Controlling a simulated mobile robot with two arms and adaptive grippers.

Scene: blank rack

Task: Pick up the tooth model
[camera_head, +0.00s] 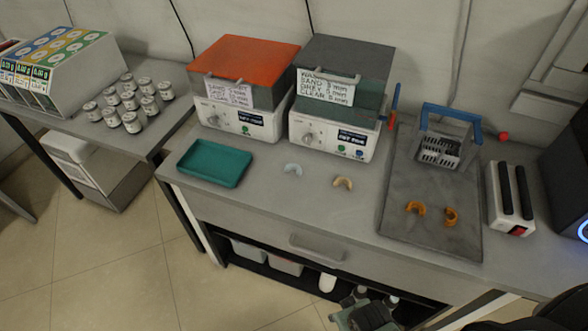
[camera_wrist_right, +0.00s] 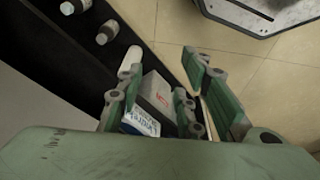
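Several small arch-shaped tooth models lie on the grey bench. A pale blue one (camera_head: 293,169) is left of a beige one (camera_head: 343,182), both on the bare top. Two orange ones (camera_head: 415,207) (camera_head: 450,216) lie on the dark grey mat (camera_head: 400,232). My right gripper (camera_head: 369,300) is below the bench front at the bottom of the head view, well apart from the models. In the right wrist view its green fingers (camera_wrist_right: 160,68) are spread with nothing held between them. My left gripper is not in view.
A teal tray (camera_head: 216,164) sits at the bench's left end. Two white machines, one with an orange top (camera_head: 246,70) and one grey-topped (camera_head: 346,70), stand behind. A blue-handled metal basket (camera_head: 440,148) stands on the mat. Small bins (camera_head: 285,264) sit on the shelf below.

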